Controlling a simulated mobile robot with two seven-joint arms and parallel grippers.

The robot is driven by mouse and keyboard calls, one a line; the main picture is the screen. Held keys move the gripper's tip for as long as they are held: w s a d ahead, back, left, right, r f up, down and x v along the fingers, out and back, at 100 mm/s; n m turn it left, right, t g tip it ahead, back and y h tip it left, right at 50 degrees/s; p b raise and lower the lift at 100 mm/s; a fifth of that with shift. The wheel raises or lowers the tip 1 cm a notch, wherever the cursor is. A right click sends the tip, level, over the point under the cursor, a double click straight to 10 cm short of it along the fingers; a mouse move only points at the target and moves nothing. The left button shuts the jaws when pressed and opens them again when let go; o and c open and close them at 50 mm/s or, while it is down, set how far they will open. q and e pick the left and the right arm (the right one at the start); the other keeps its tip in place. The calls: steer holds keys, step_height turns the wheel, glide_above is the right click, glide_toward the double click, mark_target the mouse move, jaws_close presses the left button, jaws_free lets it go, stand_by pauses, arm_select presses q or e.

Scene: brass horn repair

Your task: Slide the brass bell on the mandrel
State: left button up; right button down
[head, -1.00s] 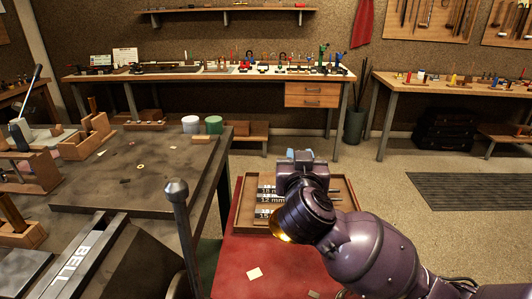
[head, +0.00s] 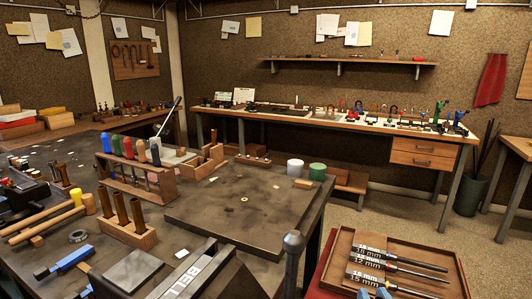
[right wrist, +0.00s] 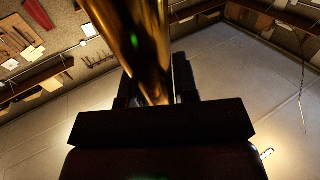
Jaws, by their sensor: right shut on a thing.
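My right gripper (right wrist: 160,90) is shut on a shiny brass piece (right wrist: 145,40), which looks like the bell's narrow part; its whole shape runs out of the right wrist view. A dark metal post with a rounded top (head: 293,243), which may be the mandrel, rises at the bench's front, beside a dark block marked BELL (head: 195,283). My left gripper is not in view.
A wooden tray (head: 455,265) with several labelled rods stands right of the post. A dark plate (head: 215,215) with small rings lies behind it. White and green tubs (head: 317,171) stand at the back.

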steer(key=shift+s+d+f, duration=0.2)
steer(key=shift+s+f, duration=0.3)
steer(key=shift+f, duration=0.25)
steer(key=shift+s+d+f, duration=0.15)
steer(key=shift+s+f, duration=0.35)
steer(key=shift+f, duration=0.2)
